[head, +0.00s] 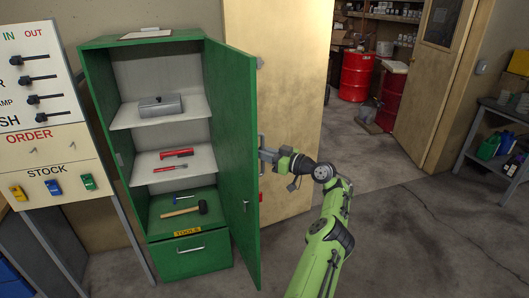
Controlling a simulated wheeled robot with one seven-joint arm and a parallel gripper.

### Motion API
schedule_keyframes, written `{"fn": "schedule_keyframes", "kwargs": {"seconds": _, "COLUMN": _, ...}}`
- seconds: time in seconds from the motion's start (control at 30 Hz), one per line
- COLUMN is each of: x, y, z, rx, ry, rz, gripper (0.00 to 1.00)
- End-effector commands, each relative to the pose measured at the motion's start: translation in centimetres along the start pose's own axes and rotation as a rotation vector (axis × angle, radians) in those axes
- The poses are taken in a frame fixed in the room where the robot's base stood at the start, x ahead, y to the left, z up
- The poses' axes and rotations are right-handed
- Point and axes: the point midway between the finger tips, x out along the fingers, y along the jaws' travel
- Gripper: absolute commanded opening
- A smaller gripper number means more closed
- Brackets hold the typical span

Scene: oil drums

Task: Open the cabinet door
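The green cabinet (98,95) stands at the left of the head view. Its green door (232,130) is hinged on the right side and stands wide open, swung out toward me. A small lock or latch piece (246,203) shows low near the door's free edge. My gripper (264,150) is just right of the door's free edge, at mid height, on its outer-face side. The door edge partly hides the fingertips. I cannot tell whether they touch the door or how far apart they are.
The cabinet shelves hold a grey box (160,106), red tools (175,153) and a mallet (185,208); a drawer (190,255) is below. A sign board (45,120) stands left. A tan door (290,90) is behind my gripper. Red drums (357,75) and clear floor lie right.

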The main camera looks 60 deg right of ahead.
Motion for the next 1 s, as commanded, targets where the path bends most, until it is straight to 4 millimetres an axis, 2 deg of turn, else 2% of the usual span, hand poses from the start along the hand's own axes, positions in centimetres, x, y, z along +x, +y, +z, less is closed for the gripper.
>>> {"fn": "schedule_keyframes", "kwargs": {"seconds": 0.03, "x": 0.3, "y": -0.1, "z": -0.7, "rx": -0.003, "ry": 0.015, "rz": 0.001, "gripper": 0.00}}
{"fn": "schedule_keyframes", "kwargs": {"seconds": 0.33, "x": 0.4, "y": -0.1, "z": -0.7, "rx": -0.005, "ry": 0.015, "rz": -0.002, "gripper": 0.00}}
{"fn": "schedule_keyframes", "kwargs": {"seconds": 0.37, "x": 0.4, "y": -0.1, "z": -0.7, "rx": -0.005, "ry": 0.014, "rz": -0.002, "gripper": 0.21}}
{"fn": "schedule_keyframes", "kwargs": {"seconds": 0.43, "x": 0.3, "y": -0.1, "z": -0.6, "rx": -0.004, "ry": 0.012, "rz": -0.002, "gripper": 0.32}}
{"fn": "schedule_keyframes", "kwargs": {"seconds": 0.47, "x": 0.3, "y": -0.1, "z": -0.6, "rx": -0.004, "ry": 0.011, "rz": -0.002, "gripper": 0.34}}
{"fn": "schedule_keyframes", "kwargs": {"seconds": 0.73, "x": -0.1, "y": 0.0, "z": -0.3, "rx": -0.003, "ry": 0.007, "rz": 0.000, "gripper": 0.34}}
{"fn": "schedule_keyframes", "kwargs": {"seconds": 0.87, "x": -2.3, "y": 0.1, "z": -0.1, "rx": -0.003, "ry": 0.005, "rz": 0.003, "gripper": 0.34}}
{"fn": "schedule_keyframes", "kwargs": {"seconds": 1.0, "x": -6.3, "y": 0.1, "z": 0.0, "rx": -0.001, "ry": 0.008, "rz": 0.003, "gripper": 0.34}}
